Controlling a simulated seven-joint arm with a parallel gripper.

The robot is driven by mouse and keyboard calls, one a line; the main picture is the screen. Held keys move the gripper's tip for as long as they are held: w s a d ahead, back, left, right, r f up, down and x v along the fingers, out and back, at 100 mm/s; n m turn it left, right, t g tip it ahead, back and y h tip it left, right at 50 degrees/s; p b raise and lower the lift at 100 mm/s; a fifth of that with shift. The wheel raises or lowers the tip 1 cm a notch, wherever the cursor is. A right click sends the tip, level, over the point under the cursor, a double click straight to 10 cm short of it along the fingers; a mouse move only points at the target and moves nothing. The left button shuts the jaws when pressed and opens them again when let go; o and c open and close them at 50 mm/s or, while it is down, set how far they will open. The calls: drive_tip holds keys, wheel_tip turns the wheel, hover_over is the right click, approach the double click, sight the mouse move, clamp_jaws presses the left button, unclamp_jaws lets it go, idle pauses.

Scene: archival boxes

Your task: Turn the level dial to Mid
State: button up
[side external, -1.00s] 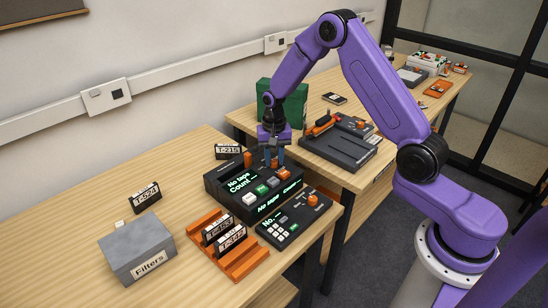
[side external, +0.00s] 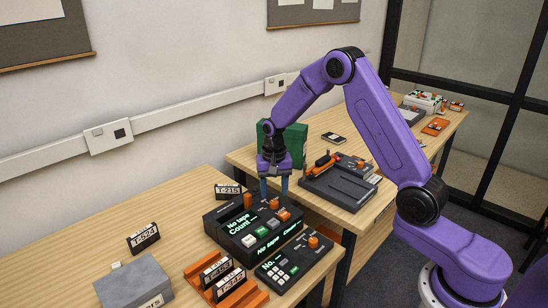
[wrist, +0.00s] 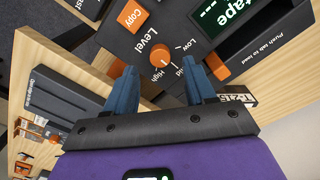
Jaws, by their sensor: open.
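The level dial (wrist: 160,55) is a small orange knob on the black deck (side external: 221,208), with Low, Mid and High printed around it in the wrist view. I cannot tell which mark it points to. The dial also shows in the side view (side external: 274,203). My gripper (side external: 275,192) is open and empty just above the dial. In the wrist view, its blue fingertips (wrist: 162,72) stand apart on either side of the dial, clear of it. The right finger partly hides the Mid label.
An upright orange tab (side external: 247,201) and the orange Copy button (side external: 285,215) stand close to the dial. A keypad box (side external: 294,262), an orange rack (side external: 240,295) with cartridges and a grey Filters box (side external: 135,282) are nearby. A green box (side external: 291,138) stands behind my gripper.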

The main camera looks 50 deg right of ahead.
sight(274, 202)
wheel_tip(274, 202, up, 14)
drive_tip(key=shift+f, duration=0.15)
idle(0.4)
drive_tip(key=s+a+r+n, duration=0.2)
drive_tip(key=s+a+n, duration=0.85)
drive_tip(key=s, duration=0.55)
drive_tip(key=s+d+f+n, duration=0.1)
drive_tip(key=s+n, duration=0.3)
drive_tip(key=s, duration=0.6)
drive_tip(key=s+d+f+n, duration=0.1)
drive_tip(key=s+n, duration=0.4)
drive_tip(key=s, duration=0.5)
drive_tip(key=shift+s+f, duration=0.25)
drive_tip(key=shift+f, duration=0.2)
drive_tip(key=shift+w+n, duration=0.1)
drive_tip(key=shift+n, duration=0.15)
